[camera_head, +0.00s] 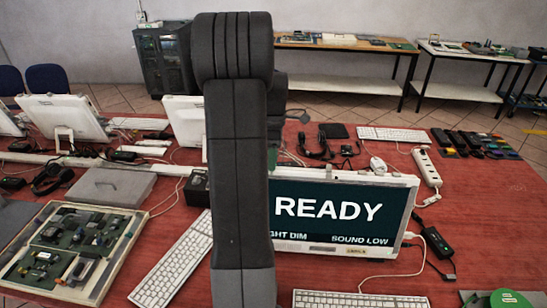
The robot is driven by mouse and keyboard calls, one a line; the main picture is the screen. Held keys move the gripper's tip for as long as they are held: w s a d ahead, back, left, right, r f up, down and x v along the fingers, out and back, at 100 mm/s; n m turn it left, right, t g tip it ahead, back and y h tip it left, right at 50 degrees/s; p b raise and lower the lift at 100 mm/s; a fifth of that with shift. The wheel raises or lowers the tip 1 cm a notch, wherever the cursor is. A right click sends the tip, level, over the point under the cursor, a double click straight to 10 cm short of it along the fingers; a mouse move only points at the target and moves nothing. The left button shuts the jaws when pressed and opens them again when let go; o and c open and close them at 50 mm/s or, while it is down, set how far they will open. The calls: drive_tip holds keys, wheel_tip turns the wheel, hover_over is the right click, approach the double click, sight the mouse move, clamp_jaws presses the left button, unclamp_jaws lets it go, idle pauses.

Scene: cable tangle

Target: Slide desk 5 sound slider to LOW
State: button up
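A monitor (385,215) stands right of centre on the red desk (490,215). Its dark screen reads READY in large white letters, with SOUND LOW at the lower right and a partly hidden line ending in GHT DIM at the lower left. I cannot make out a sound slider or a desk number. A small black box with a green light (437,242) lies on a cable right of the monitor. My dark grey arm stands upright in front of the view and hides the monitor's left edge. My gripper is not in view.
A white keyboard (172,258) and another keyboard (360,299) lie in front. A wooden tray of circuit boards (130,243) is at the left. A white power strip (427,168) and loose cables lie at the right. The desk's right side is mostly clear.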

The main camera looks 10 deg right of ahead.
drive_tip(key=b+v, duration=0.1)
drive_tip(key=v, duration=1.2)
drive_tip(key=shift+r, duration=0.4)
drive_tip(key=shift+f, duration=0.1)
drive_tip(key=p+x, duration=0.1)
drive_tip(key=x, duration=1.2)
drive_tip(key=shift+f, duration=0.35)
drive_tip(key=shift+w+d, duration=0.1)
drive_tip(key=shift+d, duration=0.05)
drive_tip(key=shift+s+d+r, duration=0.1)
drive_tip(key=shift+s, duration=0.15)
drive_tip(key=shift+w, duration=0.15)
